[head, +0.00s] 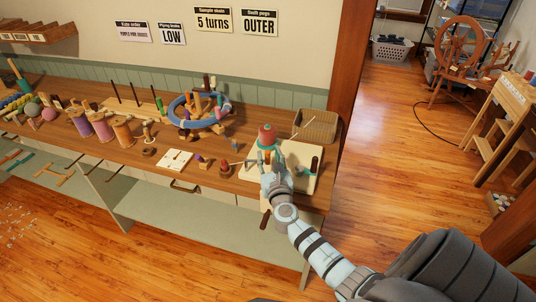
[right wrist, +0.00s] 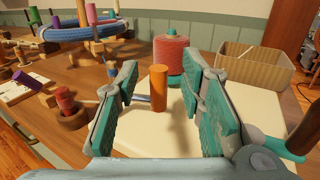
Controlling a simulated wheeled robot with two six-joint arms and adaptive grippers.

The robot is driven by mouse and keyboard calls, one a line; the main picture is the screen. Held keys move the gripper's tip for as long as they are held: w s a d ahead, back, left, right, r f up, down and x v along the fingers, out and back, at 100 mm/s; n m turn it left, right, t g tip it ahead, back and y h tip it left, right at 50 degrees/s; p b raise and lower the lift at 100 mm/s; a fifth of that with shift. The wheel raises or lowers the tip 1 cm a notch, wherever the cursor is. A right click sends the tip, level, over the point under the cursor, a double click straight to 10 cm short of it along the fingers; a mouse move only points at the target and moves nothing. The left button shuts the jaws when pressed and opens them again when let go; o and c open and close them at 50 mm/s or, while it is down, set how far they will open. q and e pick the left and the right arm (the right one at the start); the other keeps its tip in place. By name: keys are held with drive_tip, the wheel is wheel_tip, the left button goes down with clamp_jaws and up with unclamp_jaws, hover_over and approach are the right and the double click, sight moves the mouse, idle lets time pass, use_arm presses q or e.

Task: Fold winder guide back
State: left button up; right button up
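The winder has a cream board (head: 304,183) at the right end of the bench, with a red yarn cone (head: 267,133) on a teal base at its back. In the right wrist view the board (right wrist: 245,102) and the red yarn (right wrist: 171,56) also show. An upright orange peg (right wrist: 159,92), which looks like the guide's handle, stands at the end of a thin metal rod (right wrist: 143,98). My right gripper (head: 275,172) is open over the board, its teal-padded fingers on either side of the peg, with visible gaps. My left gripper is out of view.
A woven basket (head: 316,125) stands behind the winder. A brown crank handle (right wrist: 303,137) is close right of my fingers. Left are a small red spool in a wooden holder (right wrist: 68,108), a white card (head: 174,160) and a blue ring (head: 187,117) with pegs.

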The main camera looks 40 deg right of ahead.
drive_tip(key=x, duration=0.2)
drive_tip(key=shift+w+d+f, duration=0.1)
drive_tip(key=shift+w, duration=0.25)
clamp_jaws()
drive_tip(key=shift+s+a+m+g+h, duration=0.35)
drive_tip(key=shift+m+h, duration=0.25)
drive_tip(key=shift+h, duration=0.2)
drive_tip(key=m+g+h, duration=0.1)
drive_tip(key=a+m+g+h, duration=0.1)
drive_tip(key=shift+s+h, duration=0.4)
drive_tip(key=shift+d, duration=0.1)
unclamp_jaws()
